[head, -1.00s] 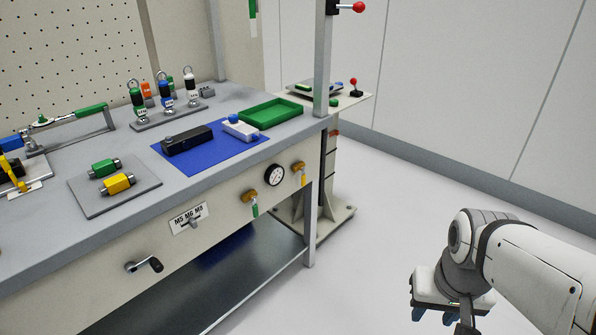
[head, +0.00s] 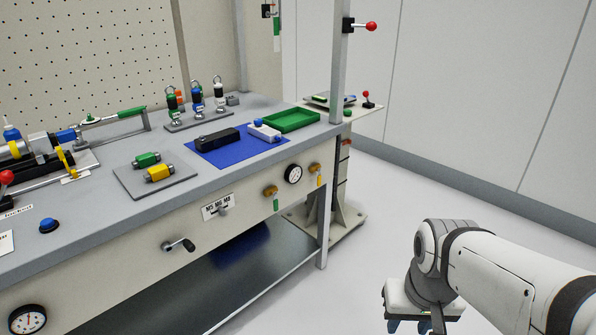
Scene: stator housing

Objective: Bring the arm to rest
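My gripper (head: 423,325) hangs at the lower right of the head view, over the floor and apart from the workbench (head: 95,232). Its blue fingertips point down and are cut by the bottom edge of the picture. The gap between the fingers does not show clearly, so I cannot tell whether it is open or shut. My white and grey arm reaches in from the right edge and is bent down at the wrist.
On the bench lie a blue mat (head: 237,150) with a black block (head: 218,139), a green tray (head: 290,121), and a grey plate (head: 127,178) with green and yellow parts. A small side stand (head: 368,113) is behind the bench. Clear floor (head: 400,205) lies between bench and wall.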

